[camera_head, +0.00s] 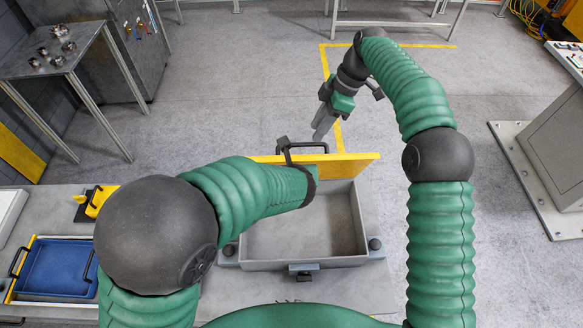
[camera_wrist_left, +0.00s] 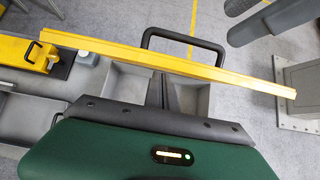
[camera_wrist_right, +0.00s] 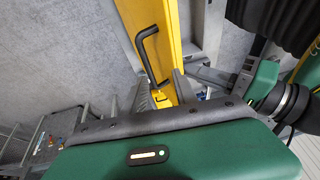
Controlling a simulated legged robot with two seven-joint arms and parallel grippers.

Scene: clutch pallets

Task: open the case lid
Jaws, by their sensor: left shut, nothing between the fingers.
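The grey case (camera_head: 305,262) stands open on the bench. Its yellow lid (camera_head: 340,165) stands raised at the back edge, with the inside of the case in view and empty. The lid also shows in the left wrist view (camera_wrist_left: 200,69) and the right wrist view (camera_wrist_right: 172,40). Its black handle (camera_wrist_right: 147,55) is on the far face. My left arm reaches over the case to the lid. My left gripper (camera_wrist_left: 161,92) is shut and empty on the near side of the lid. My right gripper (camera_head: 319,133) is open and empty in the air beyond the lid, apart from the handle.
A blue case (camera_head: 58,268) with a yellow rim lies at the left of the bench. A small yellow item (camera_head: 100,200) lies behind it. A metal table (camera_head: 50,60) with small parts stands at back left. A grey pedestal (camera_head: 552,150) stands at right.

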